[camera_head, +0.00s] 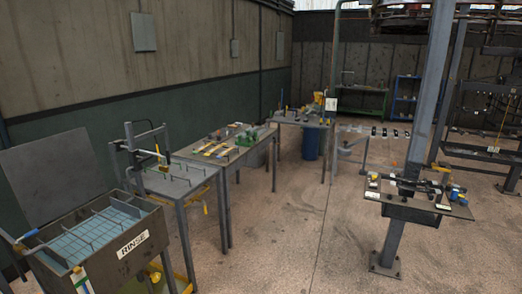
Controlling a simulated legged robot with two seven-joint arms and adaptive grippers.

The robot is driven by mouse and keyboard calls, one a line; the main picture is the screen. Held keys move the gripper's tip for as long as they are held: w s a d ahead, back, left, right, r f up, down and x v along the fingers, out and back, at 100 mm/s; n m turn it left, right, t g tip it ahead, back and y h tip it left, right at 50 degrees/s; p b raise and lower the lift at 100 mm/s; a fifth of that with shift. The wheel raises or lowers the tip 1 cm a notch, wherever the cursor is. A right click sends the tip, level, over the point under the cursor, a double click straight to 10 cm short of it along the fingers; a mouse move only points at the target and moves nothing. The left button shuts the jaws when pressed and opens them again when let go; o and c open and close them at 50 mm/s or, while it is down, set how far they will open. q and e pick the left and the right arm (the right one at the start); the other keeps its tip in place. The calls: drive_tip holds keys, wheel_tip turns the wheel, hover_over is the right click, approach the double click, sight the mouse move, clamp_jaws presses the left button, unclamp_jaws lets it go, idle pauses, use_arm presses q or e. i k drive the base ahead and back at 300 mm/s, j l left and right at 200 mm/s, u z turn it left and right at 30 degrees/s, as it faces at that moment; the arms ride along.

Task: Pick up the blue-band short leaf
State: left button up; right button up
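I cannot make out a blue-band short leaf at this size. Long flat pieces, some yellow (216,149), lie on the middle table (190,156) along the left wall; any band colours on them are too small to tell. A row of small dark and pale pieces (385,132) sits on a rail behind the steel post. Small mixed parts, some yellow and blue (457,194), lie on the shelf (425,207) fixed to the post. Neither of my grippers shows in the head view.
A tank marked RINSE (132,244) with a wire grid stands at the front left. A small table (180,184) with an upright frame adjoins it. The steel post (412,150) stands at right. A blue barrel (311,143) is farther back. The middle floor (290,235) is clear.

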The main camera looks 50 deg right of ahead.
sight(224, 152)
drive_tip(key=z, duration=1.25)
